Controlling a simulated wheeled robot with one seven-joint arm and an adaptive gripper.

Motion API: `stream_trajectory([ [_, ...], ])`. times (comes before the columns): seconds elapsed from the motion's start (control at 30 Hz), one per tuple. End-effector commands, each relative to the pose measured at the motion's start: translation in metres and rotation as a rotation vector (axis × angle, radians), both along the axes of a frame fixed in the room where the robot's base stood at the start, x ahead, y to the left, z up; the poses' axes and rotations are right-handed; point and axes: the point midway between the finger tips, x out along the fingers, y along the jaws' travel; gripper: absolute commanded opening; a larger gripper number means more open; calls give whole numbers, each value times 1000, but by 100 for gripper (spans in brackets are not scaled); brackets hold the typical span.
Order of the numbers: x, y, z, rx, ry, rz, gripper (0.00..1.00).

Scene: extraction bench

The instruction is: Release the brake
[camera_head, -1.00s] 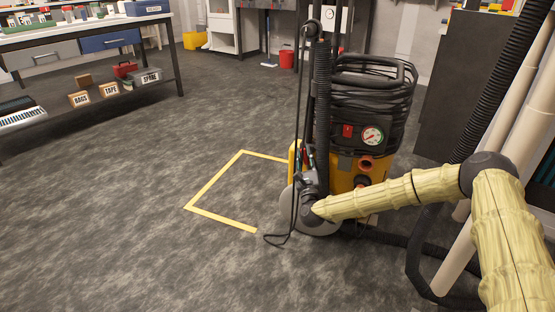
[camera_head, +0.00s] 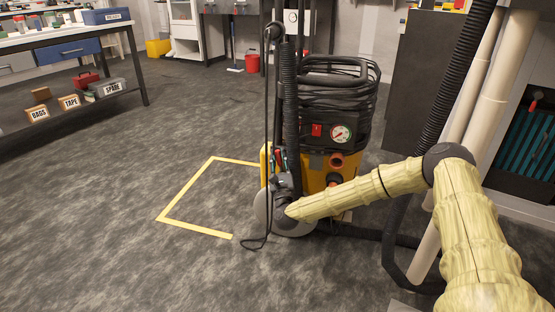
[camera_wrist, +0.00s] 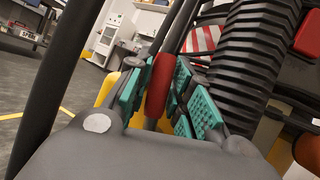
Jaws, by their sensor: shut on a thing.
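A yellow and black wheeled extractor machine (camera_head: 318,165) stands on the floor in the middle of the head view, with a coiled black hose or cable on top and a dial on its front. In the wrist view a red lever grip (camera_wrist: 159,85) stands upright between the green-padded fingers of my gripper (camera_wrist: 158,98). My gripper is shut on this grip. In the head view my gripper (camera_head: 280,166) is at the machine's left side, low down and partly hidden by my wrist. The lower part of the lever is hidden.
Yellow tape (camera_head: 188,195) marks a corner on the open floor left of the machine. A workbench (camera_head: 75,45) with labelled boxes is at the back left. A ribbed black hose (camera_head: 455,85) and pale pipes (camera_head: 475,110) stand on the right. A loose cord hangs by the machine.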

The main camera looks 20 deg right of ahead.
Motion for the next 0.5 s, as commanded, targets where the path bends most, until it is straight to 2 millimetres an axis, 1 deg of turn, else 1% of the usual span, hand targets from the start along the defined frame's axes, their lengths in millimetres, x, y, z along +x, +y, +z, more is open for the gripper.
stream_trajectory([
  [0.03,-1,3,-2,1,3,5,26],
  [0.13,-1,2,-2,1,3,4,44],
  [0.5,-2,2,-2,0,1,2,44],
])
